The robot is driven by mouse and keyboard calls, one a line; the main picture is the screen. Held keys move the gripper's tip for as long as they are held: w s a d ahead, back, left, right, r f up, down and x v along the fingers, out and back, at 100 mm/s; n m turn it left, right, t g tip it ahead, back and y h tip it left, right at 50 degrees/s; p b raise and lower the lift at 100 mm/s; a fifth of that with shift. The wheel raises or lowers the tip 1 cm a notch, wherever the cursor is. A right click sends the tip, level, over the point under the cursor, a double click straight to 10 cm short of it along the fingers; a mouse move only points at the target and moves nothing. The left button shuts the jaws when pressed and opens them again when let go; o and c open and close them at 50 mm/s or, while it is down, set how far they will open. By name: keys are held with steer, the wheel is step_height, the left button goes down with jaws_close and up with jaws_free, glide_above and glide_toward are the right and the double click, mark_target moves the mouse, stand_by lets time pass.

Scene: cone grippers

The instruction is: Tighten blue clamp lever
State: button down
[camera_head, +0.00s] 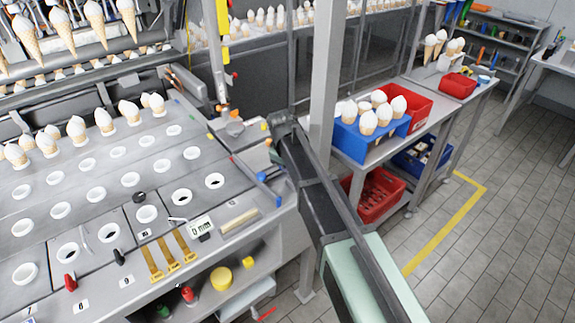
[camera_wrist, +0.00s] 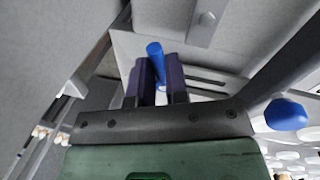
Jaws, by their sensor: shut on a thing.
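The blue clamp lever (camera_wrist: 155,50) is a round blue handle in the wrist view. My gripper (camera_wrist: 160,68) has its two dark blue fingers on either side of it and is shut on it. In the head view, a blue part (camera_head: 269,194) shows at the right edge of the machine table. I cannot tell whether it is the same lever, and my gripper is not clearly visible there.
A blue knob (camera_wrist: 286,114) is close to the right of my gripper in the wrist view. The machine table (camera_head: 110,255) has rows of white-ringed holes and cones. A blue box of cones (camera_head: 357,146) and a red bin (camera_head: 408,100) stand on the side table.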

steer(key=shift+w+d+n+y, duration=0.15)
steer(key=shift+n, duration=0.65)
steer(key=shift+w+d+n+y, duration=0.1)
steer(key=shift+w+n+y, duration=0.05)
steer(key=shift+n, duration=0.65)
steer(key=c, duration=1.1)
jaws_free()
steer(key=r+p, duration=0.3)
steer(key=s+r+p, duration=0.1)
steer(key=r+p, duration=0.3)
steer(key=s+r+p, duration=0.1)
steer(key=r+p, duration=0.2)
steer(key=shift+a+r+p, duration=0.3)
steer(key=shift+a, duration=0.1)
